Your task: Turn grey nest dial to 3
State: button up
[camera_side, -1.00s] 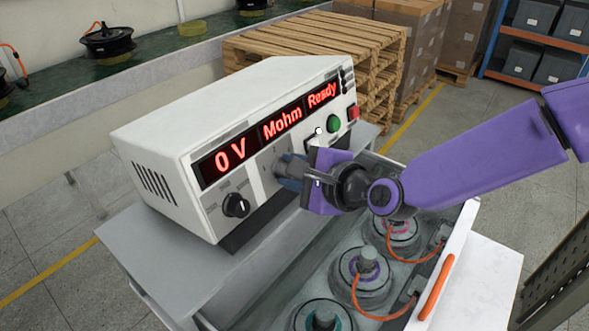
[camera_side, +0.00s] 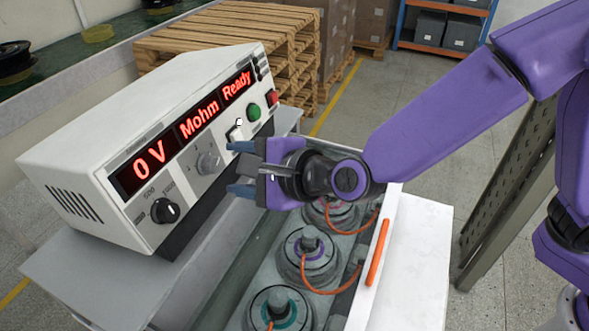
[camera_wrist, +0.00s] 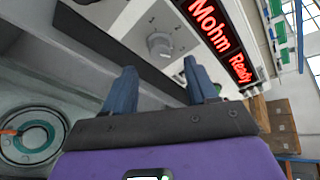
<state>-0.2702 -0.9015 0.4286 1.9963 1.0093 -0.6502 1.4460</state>
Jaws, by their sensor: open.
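The grey dial (camera_side: 208,162) is on a grey panel at the middle of the white tester's front, below the red display. Its pointer setting and scale marks are too small to read surely. It also shows in the wrist view (camera_wrist: 160,46), beyond the fingertips and roughly between them. My gripper (camera_side: 243,168) has blue fingers, spread apart and empty. It is in front of the dial, to its right in the side view, with a gap between them. The fingers also show in the wrist view (camera_wrist: 160,72).
The white tester (camera_side: 120,125) reads "0 V Mohm Ready". A black dial (camera_side: 164,211) is at its lower left, a green button (camera_side: 254,111) and red button (camera_side: 273,98) at right. Hub motors (camera_side: 308,255) with orange cables sit in a tray below my gripper.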

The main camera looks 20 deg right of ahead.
jog(key=v, duration=1.1)
jog(key=shift+s+d, duration=0.2)
